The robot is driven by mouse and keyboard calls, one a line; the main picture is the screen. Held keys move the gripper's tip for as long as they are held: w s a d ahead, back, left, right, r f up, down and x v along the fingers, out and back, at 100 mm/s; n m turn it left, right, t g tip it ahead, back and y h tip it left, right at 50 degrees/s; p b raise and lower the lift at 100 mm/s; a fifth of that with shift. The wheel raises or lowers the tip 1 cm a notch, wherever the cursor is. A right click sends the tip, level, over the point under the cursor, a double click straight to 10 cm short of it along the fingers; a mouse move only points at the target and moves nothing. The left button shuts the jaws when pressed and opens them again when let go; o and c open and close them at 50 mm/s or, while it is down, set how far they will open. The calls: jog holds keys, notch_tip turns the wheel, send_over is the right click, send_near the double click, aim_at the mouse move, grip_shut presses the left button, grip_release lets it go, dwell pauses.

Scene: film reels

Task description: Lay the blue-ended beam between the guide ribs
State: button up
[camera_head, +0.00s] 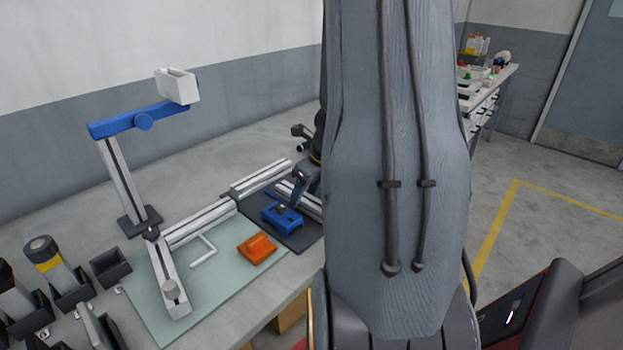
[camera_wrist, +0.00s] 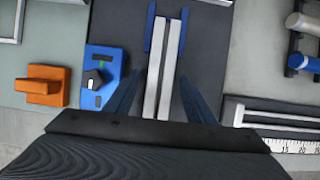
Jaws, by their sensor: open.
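A pale beam with a dark lengthwise slot (camera_wrist: 170,55) runs up the middle of the wrist view over a dark mat (camera_wrist: 217,25). At its far part, two blue guide ribs (camera_wrist: 150,32) flank it, one on each side. My gripper (camera_wrist: 160,98) is open, its two blue fingers on either side of the beam with gaps between. The beam's near end is hidden by my gripper, and I cannot make out blue ends. In the head view, part of the beam (camera_head: 309,202) shows beside my gripper (camera_head: 302,184), which my arm partly hides.
A blue block with a dark knob (camera_wrist: 92,82) sits on the mat's left edge, with an orange block (camera_wrist: 42,85) farther left. A ruler (camera_wrist: 285,146) and a rack with cylinders (camera_wrist: 304,62) are at right. A blue-armed stand (camera_head: 125,185) rises at left in the head view.

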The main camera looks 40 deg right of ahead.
jog(key=p+v, duration=0.2)
jog(key=v, duration=0.9)
jog(key=a+n, duration=0.6)
jog(key=a+f+n+g, duration=0.1)
jog(key=a+n, duration=0.4)
jog(key=n, duration=0.1)
jog(key=a+n+g, duration=0.1)
jog(key=a+n, duration=0.5)
jog(key=shift+w+a+f+y, duration=0.1)
jog(key=shift+a+f+y, duration=0.05)
jog(key=shift+a+y, duration=0.15)
jog(key=s+a+n+g+h, duration=0.1)
jog(key=s+a+n, duration=0.3)
jog(key=a+n, duration=0.7)
jog(key=n, duration=0.6)
jog(key=shift+s+f, duration=0.35)
jog(key=shift+s, duration=0.05)
